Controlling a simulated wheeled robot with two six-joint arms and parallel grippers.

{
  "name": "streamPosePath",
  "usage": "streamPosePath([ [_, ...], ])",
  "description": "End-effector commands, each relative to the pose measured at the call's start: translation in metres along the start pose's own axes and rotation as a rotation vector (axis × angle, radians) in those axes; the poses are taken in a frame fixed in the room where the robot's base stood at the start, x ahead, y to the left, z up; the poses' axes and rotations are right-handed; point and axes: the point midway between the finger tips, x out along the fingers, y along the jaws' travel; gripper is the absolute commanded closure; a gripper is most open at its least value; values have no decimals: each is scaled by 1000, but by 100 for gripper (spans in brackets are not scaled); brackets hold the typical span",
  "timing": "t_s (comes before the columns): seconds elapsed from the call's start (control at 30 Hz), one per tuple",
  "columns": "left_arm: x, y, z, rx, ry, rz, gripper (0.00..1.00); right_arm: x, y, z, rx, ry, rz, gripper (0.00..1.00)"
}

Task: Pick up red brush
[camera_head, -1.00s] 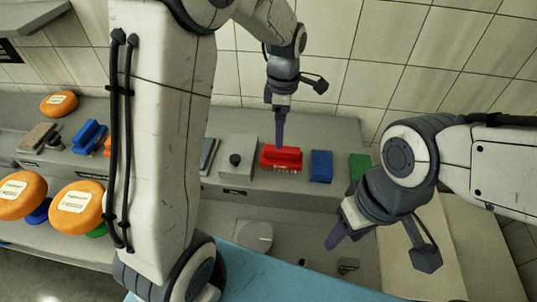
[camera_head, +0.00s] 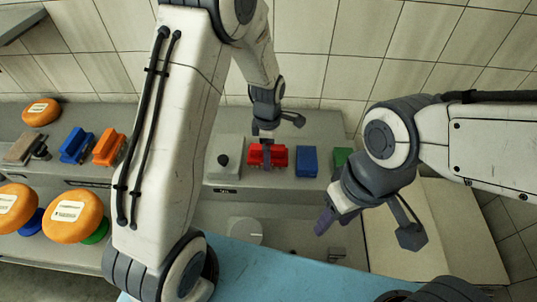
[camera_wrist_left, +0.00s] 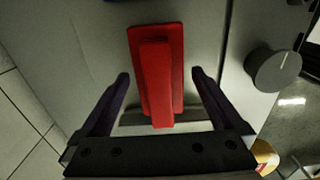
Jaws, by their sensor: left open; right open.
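The red brush (camera_head: 279,156) lies on the grey shelf (camera_head: 232,180) against the tiled wall. My left gripper (camera_head: 267,150) is right above it, pointing down, and its finger overlaps the brush in the head view. In the left wrist view the red brush (camera_wrist_left: 158,85) lies between the two open fingers of my left gripper (camera_wrist_left: 160,85), with a gap on each side. My right gripper (camera_head: 345,220) is open and empty, in front of the shelf at the right. Its far finger is partly hidden.
A blue brush (camera_head: 307,161) and a green brush (camera_head: 342,158) lie to the right of the red one. A grey block with a dark knob (camera_head: 223,159) stands to its left. A pale board (camera_head: 440,235) lies at the right.

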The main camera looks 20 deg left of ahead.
Motion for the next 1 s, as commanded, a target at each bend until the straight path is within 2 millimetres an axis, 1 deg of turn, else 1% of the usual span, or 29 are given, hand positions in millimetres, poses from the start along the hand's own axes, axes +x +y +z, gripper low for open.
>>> streamPosePath([
  [0.07,0,0,0,0,0,0,0,0,0,0,0,0,0,50],
  [0.17,0,0,0,0,0,0,34,0,0,0,0,0,0,50],
  [0.2,0,0,0,0,0,0,50,0,0,0,0,0,0,50],
  [0.27,0,0,0,0,0,0,73,0,0,0,0,0,0,50],
  [0.3,0,0,0,0,0,0,88,0,0,0,0,0,0,50],
  [0.33,-1,0,0,0,0,1,96,0,0,0,0,0,0,50],
  [0.37,-1,0,0,0,0,1,100,0,0,0,0,0,0,50],
  [0.6,-2,1,0,0,0,1,100,1,0,0,0,0,0,50],
  [0.77,-11,1,0,0,-1,4,100,6,0,0,1,0,0,50],
  [0.87,-22,2,0,0,-2,6,100,12,1,1,2,0,0,50],
  [0.97,-41,2,1,0,-3,9,100,20,1,1,3,0,0,50],
  [1.0,-45,-4,10,7,-2,6,100,22,2,1,3,0,0,50],
])
